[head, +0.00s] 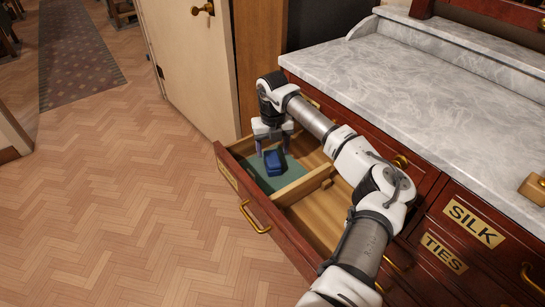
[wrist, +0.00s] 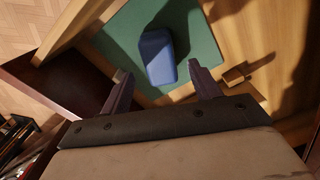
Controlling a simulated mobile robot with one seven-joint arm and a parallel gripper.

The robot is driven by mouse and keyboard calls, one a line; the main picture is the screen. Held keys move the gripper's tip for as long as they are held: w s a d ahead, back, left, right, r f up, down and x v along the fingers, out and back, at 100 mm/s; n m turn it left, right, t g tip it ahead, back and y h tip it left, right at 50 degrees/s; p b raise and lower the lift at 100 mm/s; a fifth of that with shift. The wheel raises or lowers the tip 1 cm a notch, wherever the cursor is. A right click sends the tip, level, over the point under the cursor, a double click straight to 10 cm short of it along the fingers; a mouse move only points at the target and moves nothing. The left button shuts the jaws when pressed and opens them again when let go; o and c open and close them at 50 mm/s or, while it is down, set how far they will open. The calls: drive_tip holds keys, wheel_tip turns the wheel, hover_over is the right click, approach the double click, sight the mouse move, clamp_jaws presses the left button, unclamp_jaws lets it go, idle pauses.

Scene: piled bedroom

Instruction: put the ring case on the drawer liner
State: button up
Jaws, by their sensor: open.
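The ring case (head: 275,162) is a small dark blue box with rounded edges. It lies on the green drawer liner (head: 271,184) in the left compartment of the open drawer. In the wrist view the ring case (wrist: 157,57) rests on the liner (wrist: 198,50) just beyond my fingertips. My gripper (head: 272,148) points down into that compartment. In the wrist view my gripper (wrist: 158,80) is open, with its fingers apart and the case between and ahead of the tips. I see no finger closed on the case.
A wooden divider (head: 303,186) splits the drawer, and the right compartment (head: 323,215) looks bare. The drawer front has a brass handle (head: 255,217). The marble dresser top (head: 440,90) stands above and behind my arm. Open parquet floor (head: 150,220) lies to the left.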

sight(273, 157)
wheel_tip(273, 157, up, 8)
drive_tip(key=shift+f, duration=0.2)
